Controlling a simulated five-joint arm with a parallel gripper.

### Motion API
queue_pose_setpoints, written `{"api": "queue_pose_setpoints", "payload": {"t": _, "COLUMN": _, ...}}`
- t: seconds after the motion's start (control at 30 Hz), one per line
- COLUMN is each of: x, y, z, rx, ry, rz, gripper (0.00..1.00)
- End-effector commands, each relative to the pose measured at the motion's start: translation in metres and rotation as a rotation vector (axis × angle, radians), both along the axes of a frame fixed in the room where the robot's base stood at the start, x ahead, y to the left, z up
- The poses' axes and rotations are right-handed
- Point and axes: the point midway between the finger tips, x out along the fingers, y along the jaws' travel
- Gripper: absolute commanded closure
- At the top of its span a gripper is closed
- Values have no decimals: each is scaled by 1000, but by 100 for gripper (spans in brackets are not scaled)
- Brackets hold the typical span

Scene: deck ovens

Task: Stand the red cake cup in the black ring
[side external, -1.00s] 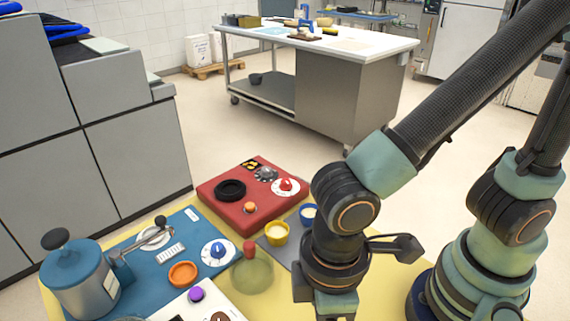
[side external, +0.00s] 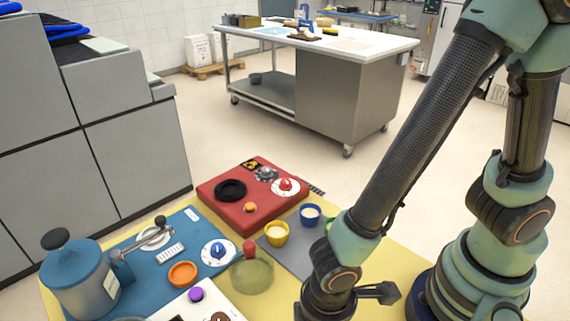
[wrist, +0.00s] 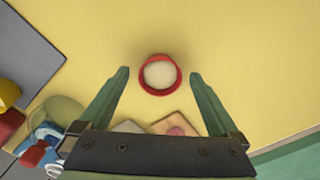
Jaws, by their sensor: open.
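The red cake cup (wrist: 176,84), with a pale filling, stands on the yellow surface in the wrist view. My gripper (wrist: 159,75) is open, with one green finger to the left of the cup and one to its right. The cup appears between the fingertips, with a gap on both sides; I cannot tell the height difference. In the side external view the cup and fingers are not visible. The black ring (side external: 230,190) lies on the red block (side external: 252,219), left of my arm, and looks empty.
A yellow cup (side external: 276,233) and a blue cup (side external: 310,215) stand around a grey mat (side external: 283,255). A clear dome with a red knob (side external: 251,270) stands to their left. A blue panel with a canister (side external: 80,280) is further left. The yellow surface (wrist: 240,50) right of the red cup is clear.

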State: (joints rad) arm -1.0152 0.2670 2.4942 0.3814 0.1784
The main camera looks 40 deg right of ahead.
Motion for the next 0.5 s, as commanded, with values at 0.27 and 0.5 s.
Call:
{"api": "queue_pose_setpoints", "payload": {"t": 0.27, "x": 0, "y": 0, "z": -3, "rx": 1, "ry": -1, "rz": 0, "gripper": 3}}
{"api": "queue_pose_setpoints", "payload": {"t": 0.5, "x": 0, "y": 0, "z": -3, "rx": 1, "ry": -1, "rz": 0, "gripper": 76}}
